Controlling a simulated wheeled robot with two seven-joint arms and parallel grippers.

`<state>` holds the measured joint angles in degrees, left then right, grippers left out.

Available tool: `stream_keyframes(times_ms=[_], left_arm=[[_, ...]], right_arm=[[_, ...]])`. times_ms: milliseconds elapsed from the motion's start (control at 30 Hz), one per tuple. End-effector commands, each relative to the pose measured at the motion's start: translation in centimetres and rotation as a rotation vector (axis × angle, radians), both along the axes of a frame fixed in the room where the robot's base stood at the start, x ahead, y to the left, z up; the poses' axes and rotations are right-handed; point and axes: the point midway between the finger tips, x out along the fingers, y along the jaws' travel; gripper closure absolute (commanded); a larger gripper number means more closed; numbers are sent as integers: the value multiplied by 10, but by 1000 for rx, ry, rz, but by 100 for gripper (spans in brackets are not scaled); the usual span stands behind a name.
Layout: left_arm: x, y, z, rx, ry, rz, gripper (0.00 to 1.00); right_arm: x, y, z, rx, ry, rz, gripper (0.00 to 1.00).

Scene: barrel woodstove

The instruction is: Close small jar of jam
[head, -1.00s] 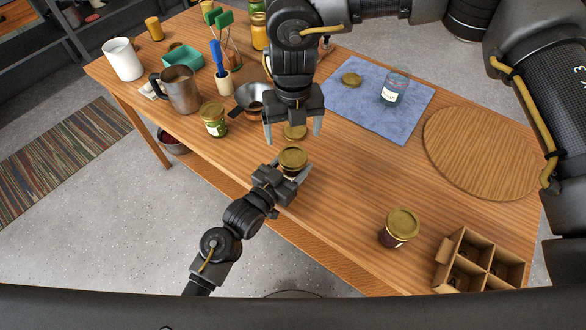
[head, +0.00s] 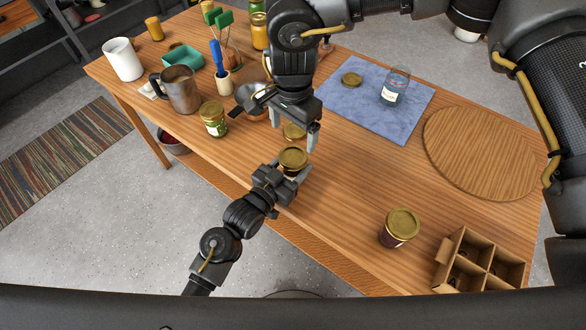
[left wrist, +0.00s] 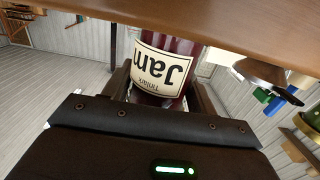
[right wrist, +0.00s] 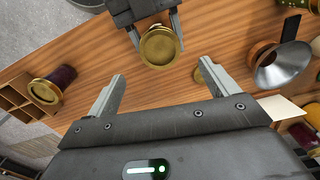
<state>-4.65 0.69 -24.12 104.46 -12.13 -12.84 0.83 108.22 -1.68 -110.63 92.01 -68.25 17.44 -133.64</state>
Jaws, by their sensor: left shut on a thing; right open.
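My left gripper (head: 288,174) is shut around a small dark red jam jar (left wrist: 160,75) near the table's front edge. Its "Jam" label appears upside down in the left wrist view. A gold lid (head: 293,157) covers the jar's mouth from above; it also shows in the right wrist view (right wrist: 158,46). How tightly it sits cannot be told. My right gripper (head: 295,128) is open and empty, above the table just beyond the jar. Another gold lid (head: 293,131) lies on the table behind the held jar, partly hidden by a right finger in the right wrist view.
A larger gold-lidded jam jar (head: 400,228) and a divided cardboard box (head: 447,248) stand at right. A blue cloth (head: 345,112) bears a glass jar (head: 394,88) and a lid (head: 351,80).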

Motion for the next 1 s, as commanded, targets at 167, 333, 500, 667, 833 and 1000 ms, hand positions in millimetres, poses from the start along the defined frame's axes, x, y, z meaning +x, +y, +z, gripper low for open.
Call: stream_keyframes(times_ms=[167,333,500,667,833,1000], left_arm=[[0,0,0,0,0,0,100],[0,0,0,0,0,0,100],[0,0,0,0,0,0,100],[0,0,0,0,0,0,100],[0,0,0,0,0,0,100],[0,0,0,0,0,0,100]], right_arm=[[0,0,0,0,0,106,14],[0,0,0,0,0,119,14],[0,0,0,1,1,117,14],[-1,0,-9,0,4,117,14],[-1,0,-33,-1,5,116,14],[-1,0,-57,-2,3,116,14]])
